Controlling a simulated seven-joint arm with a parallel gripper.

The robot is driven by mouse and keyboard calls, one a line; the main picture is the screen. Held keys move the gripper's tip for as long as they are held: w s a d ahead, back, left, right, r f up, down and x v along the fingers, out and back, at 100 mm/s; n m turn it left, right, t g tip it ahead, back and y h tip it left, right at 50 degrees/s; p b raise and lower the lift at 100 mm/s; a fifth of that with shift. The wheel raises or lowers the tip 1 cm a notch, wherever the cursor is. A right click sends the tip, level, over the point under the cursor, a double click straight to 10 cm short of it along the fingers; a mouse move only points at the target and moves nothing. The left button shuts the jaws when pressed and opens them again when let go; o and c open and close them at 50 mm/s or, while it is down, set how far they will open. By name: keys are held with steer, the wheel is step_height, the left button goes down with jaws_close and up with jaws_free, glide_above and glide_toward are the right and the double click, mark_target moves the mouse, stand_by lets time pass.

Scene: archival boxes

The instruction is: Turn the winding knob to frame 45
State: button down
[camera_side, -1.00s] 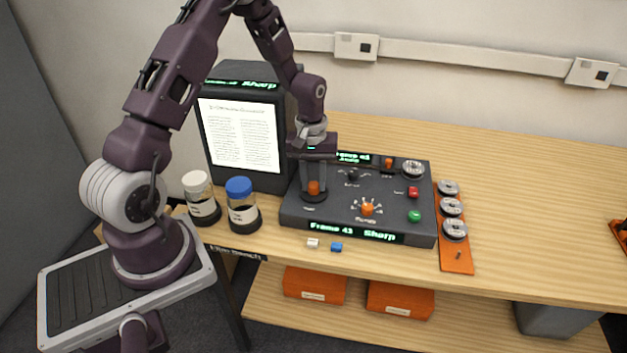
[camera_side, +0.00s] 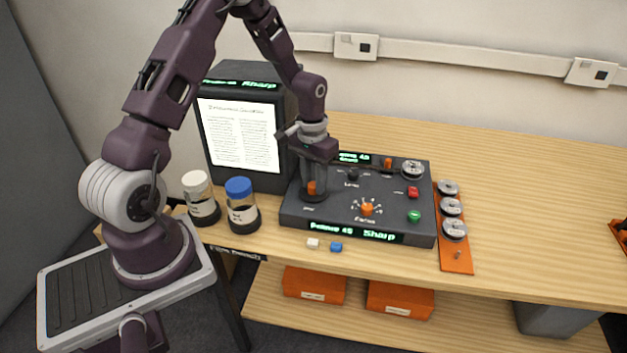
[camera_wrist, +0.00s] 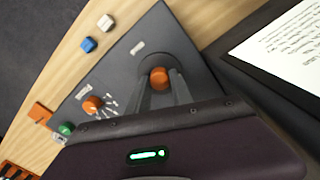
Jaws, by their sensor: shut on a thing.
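The orange winding knob (camera_side: 312,188) stands on a dark round base at the left of the black control panel (camera_side: 290,217). My gripper (camera_side: 313,186) points straight down and is shut on this knob. In the wrist view the orange knob (camera_wrist: 160,76) shows between the fingertips of my gripper (camera_wrist: 161,82). The green front display (camera_side: 352,232) appears to read "Frame 45" and "Sharp". The small display (camera_side: 354,157) at the panel's back is partly hidden by my gripper. The reader screen (camera_side: 240,135) shows a page of text.
An orange focus knob (camera_side: 367,208), a red button (camera_side: 413,191) and a green button (camera_side: 414,215) sit further right. Jars with white (camera_side: 195,181) and blue (camera_side: 238,187) lids stand left. Reels lie on an orange board (camera_side: 457,258). The right bench is mostly clear.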

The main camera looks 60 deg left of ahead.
mark_target(313, 183)
stand_by(0.4)
steer(key=c, duration=1.1)
jaws_free()
steer(key=shift+c, duration=0.2)
step_height(313, 183, up, 7)
steer(key=shift+a+r, duration=0.1)
steer(key=s+d+r+m+t+y, duration=0.1)
steer(key=s+d+r, duration=0.15)
steer(key=r, duration=0.25)
steer(key=s+d+r+m, duration=0.1)
steer(key=d+r, duration=0.2)
steer(key=r, duration=0.2)
steer(key=s+d+r+t, duration=0.2)
steer(key=s+d+r, duration=0.2)
steer(key=s, duration=0.5)
steer(key=s+d+r+m+t, duration=0.1)
steer(key=s+d+r, duration=0.4)
steer(key=s, duration=0.5)
steer(key=shift+d+r+m+t+h, duration=0.15)
steer(key=shift+d+m+t+h, duration=0.2)
steer(key=shift+d+t, duration=0.35)
